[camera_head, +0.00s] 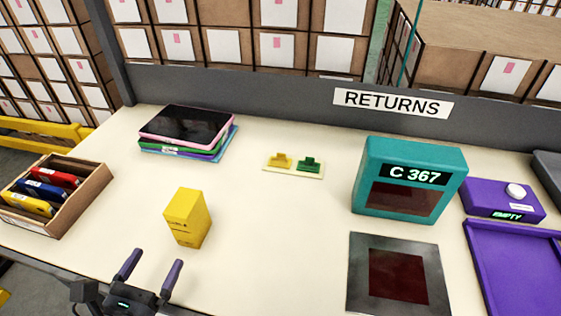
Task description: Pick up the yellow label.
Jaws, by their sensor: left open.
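A small yellow piece with a raised tab, which looks like the yellow label (281,161), sits on a flat cream holder (296,172) near the middle of the table. A similar green piece (309,164) sits just right of it on the same holder. My left gripper (151,267) is at the table's front edge, lower left in the picture. Its two purple fingers are apart with nothing between them. It is well away from the yellow label, in front and to the left. My right gripper is not in view.
A yellow carton (187,218) stands between my left gripper and the holder. A wooden box (84,207) with coloured items is at left; stacked tablets (187,127) lie behind. A teal display (409,178), dark plate (355,285) and purple tray (477,262) fill the right.

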